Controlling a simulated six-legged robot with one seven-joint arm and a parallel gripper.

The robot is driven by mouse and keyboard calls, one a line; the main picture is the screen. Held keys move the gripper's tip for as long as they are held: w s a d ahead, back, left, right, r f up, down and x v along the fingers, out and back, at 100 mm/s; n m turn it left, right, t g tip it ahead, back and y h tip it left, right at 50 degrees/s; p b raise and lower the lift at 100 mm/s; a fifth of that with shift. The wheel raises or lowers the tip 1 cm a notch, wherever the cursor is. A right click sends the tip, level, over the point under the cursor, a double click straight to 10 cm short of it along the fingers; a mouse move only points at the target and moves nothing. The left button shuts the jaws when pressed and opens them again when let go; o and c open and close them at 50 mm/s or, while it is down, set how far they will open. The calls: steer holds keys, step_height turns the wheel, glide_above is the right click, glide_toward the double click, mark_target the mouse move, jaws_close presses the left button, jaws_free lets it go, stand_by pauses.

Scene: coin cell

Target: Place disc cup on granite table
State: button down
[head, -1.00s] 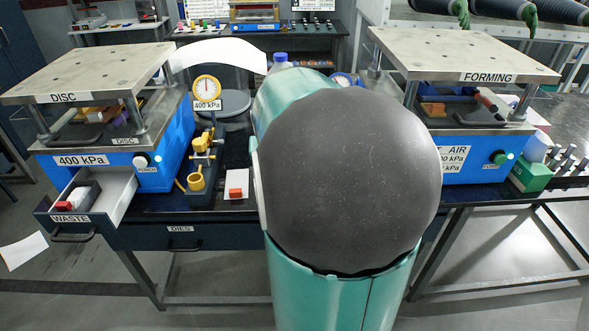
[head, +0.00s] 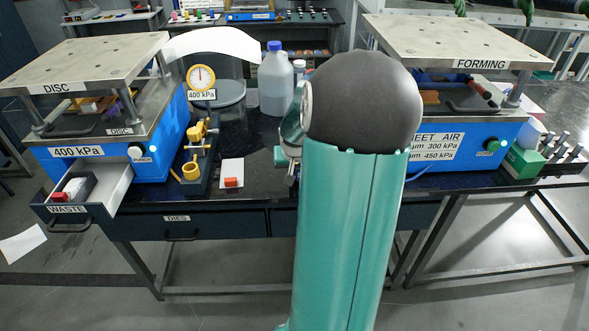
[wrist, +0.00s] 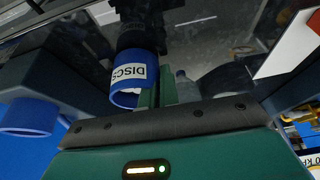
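The blue disc cup (wrist: 126,86), with a white DISCS label, shows in the wrist view just left of my gripper's narrow green fingers (wrist: 159,90). Its rim is turned toward the camera. The fingers stand close together at the cup's right side. I cannot tell whether they grip its wall or only stand beside it. In the head view my arm hides the fingers and cup.
The DISC press (head: 110,140) stands left and the FORMING press (head: 465,140) right. A gauge (head: 201,78), yellow fixture (head: 193,160), white card with red block (head: 232,174) and large bottle (head: 275,85) occupy the table. The WASTE drawer (head: 115,195) is open at the left.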

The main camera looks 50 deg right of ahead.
steer(key=shift+f, duration=0.1)
steer(key=c, duration=1.6)
jaws_free()
steer(key=shift+c, duration=0.2)
steer(key=shift+r, duration=0.4)
steer(key=v, duration=1.1)
steer(key=shift+a+r, duration=0.15)
steer(key=shift+r, duration=0.05)
